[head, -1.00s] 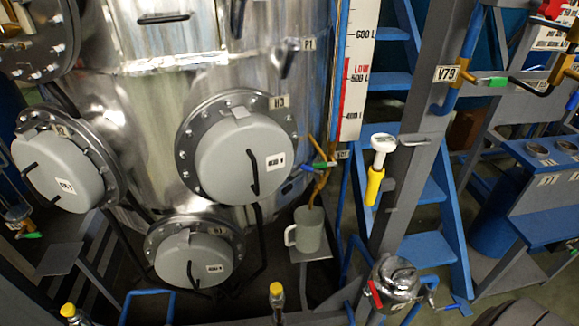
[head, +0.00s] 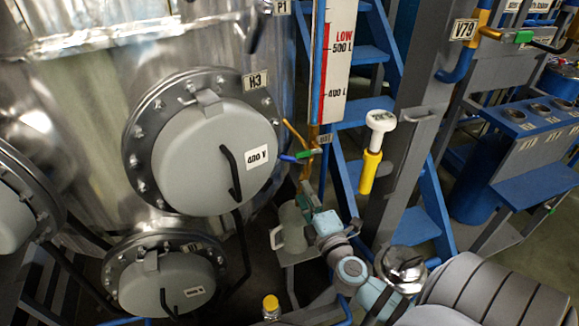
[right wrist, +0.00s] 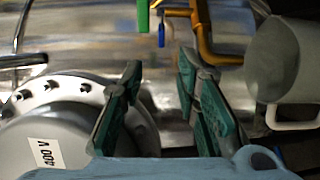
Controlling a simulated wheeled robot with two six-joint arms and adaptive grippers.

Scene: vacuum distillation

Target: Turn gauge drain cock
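The gauge drain cock (head: 303,155) has a green part and a blue part on a thin brass pipe (head: 293,133), below the level scale (head: 335,75). In the right wrist view, the cock's green part (right wrist: 143,16) shows at the top edge, with a blue piece and the brass pipe to its right. My right gripper (head: 307,203) is below the cock and apart from it. In the right wrist view, its green-padded fingers (right wrist: 160,85) are spread with nothing between them. My left gripper is not in view.
A grey mug (head: 288,228) stands on a small shelf, partly behind my right gripper. A flanged vessel cover (head: 200,160) lies to the left. A yellow-handled tool (head: 371,165) with a white top hangs by a grey post (head: 420,100) to the right.

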